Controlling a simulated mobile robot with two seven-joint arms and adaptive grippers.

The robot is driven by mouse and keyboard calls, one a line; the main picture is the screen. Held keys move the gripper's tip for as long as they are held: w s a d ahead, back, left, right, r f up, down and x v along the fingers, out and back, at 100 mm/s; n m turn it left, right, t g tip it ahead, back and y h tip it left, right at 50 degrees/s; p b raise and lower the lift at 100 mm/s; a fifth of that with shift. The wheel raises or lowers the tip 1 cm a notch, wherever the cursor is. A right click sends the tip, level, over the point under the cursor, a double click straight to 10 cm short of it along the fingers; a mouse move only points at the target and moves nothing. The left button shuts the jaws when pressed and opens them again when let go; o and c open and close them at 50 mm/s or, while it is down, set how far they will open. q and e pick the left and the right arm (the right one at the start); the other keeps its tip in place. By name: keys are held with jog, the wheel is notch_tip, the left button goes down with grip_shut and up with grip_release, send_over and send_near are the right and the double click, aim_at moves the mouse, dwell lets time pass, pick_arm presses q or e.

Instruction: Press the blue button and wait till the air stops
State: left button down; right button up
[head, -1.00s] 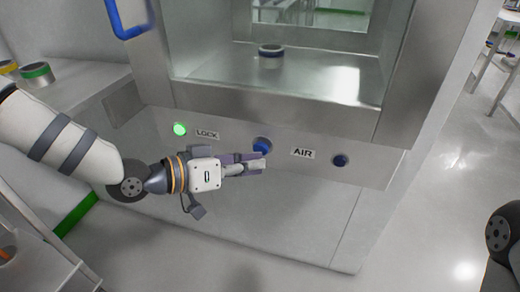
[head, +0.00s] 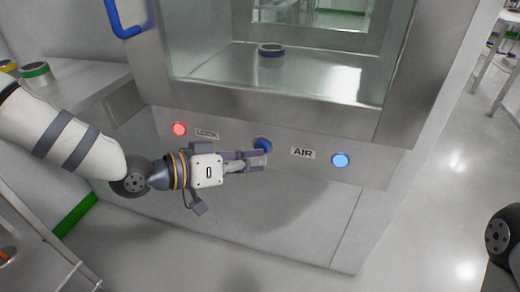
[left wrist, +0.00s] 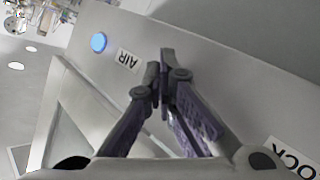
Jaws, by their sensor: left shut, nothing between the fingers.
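The blue button (head: 263,144) sits on the steel front panel between the LOCK and AIR labels. My left gripper (head: 262,159) is shut and empty, its fingertips at the button and partly covering it; I cannot tell whether they touch. In the left wrist view the shut fingers (left wrist: 165,70) point at the panel and the button is hidden behind them. The lamp by the AIR label (head: 341,160) glows light blue, and it also shows in the left wrist view (left wrist: 98,42). The lamp by the LOCK label (head: 180,129) glows red. My right gripper is not in view.
A blue handle (head: 127,27) is at the upper left. A steel shelf (head: 85,88) with lidded containers stands at left. The floor at right is open.

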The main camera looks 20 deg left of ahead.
pick_arm(q)
jog(key=shift+r, duration=0.1)
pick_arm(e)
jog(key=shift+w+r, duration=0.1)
pick_arm(q)
jog(key=shift+s+p, duration=0.4)
jog(key=shift+s, duration=0.45)
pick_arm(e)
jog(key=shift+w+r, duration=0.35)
pick_arm(q)
jog(key=s+p, duration=0.1)
jog(key=s, duration=0.4)
jog(key=shift+a+p, duration=0.1)
jog(key=shift+p, duration=0.25)
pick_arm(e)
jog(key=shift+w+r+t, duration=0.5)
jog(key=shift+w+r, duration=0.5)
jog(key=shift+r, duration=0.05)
